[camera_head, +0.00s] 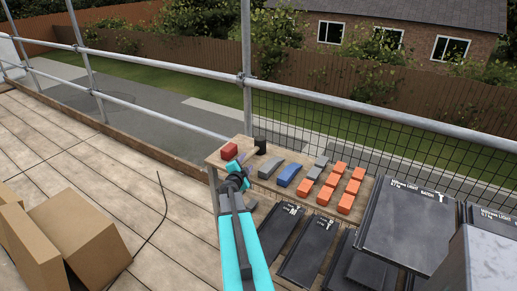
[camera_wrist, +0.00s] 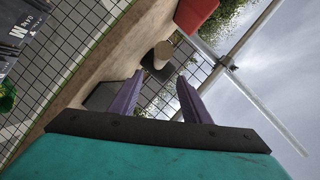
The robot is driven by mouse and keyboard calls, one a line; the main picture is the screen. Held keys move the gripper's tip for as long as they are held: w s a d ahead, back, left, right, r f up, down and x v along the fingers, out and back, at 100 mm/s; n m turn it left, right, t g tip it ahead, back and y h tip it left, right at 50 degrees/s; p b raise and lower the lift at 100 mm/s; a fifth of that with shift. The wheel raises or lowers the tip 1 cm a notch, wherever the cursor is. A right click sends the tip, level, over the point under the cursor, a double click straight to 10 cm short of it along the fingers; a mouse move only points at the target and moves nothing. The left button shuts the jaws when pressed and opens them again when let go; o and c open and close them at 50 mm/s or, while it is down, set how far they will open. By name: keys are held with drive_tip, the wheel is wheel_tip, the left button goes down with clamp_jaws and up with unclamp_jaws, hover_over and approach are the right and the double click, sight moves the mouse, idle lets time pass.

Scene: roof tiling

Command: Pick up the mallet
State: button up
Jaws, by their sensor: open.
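The mallet has a black head (camera_head: 260,144) and a tan handle, and lies near the back left of the wooden bench (camera_head: 212,160). In the wrist view its black part (camera_wrist: 152,68) and a round tan part (camera_wrist: 163,50) show just beyond the fingertips. My gripper (camera_head: 245,160) is over the left end of the bench, close beside the mallet. In the wrist view its two purple fingers (camera_wrist: 160,84) are apart, with nothing held between them. Part of the mallet's handle is hidden behind the gripper in the head view.
A red block (camera_head: 228,151) lies just left of the mallet. Grey pieces (camera_head: 271,167), a blue piece (camera_head: 289,175) and several orange blocks (camera_head: 333,180) lie to the right. Black tile packs (camera_head: 307,250) are in front. A scaffold rail and mesh (camera_head: 310,115) run behind. Cardboard boxes (camera_head: 90,245) stand left.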

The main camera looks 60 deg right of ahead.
sight(251, 154)
drive_tip(key=shift+p+x, duration=0.3)
drive_tip(key=shift+x, duration=3.05)
drive_tip(key=shift+d, duration=0.1)
drive_tip(key=shift+p+x, duration=0.55)
drive_tip(key=shift+x, duration=1.95)
drive_tip(key=shift+s+f, duration=0.1)
clamp_jaws()
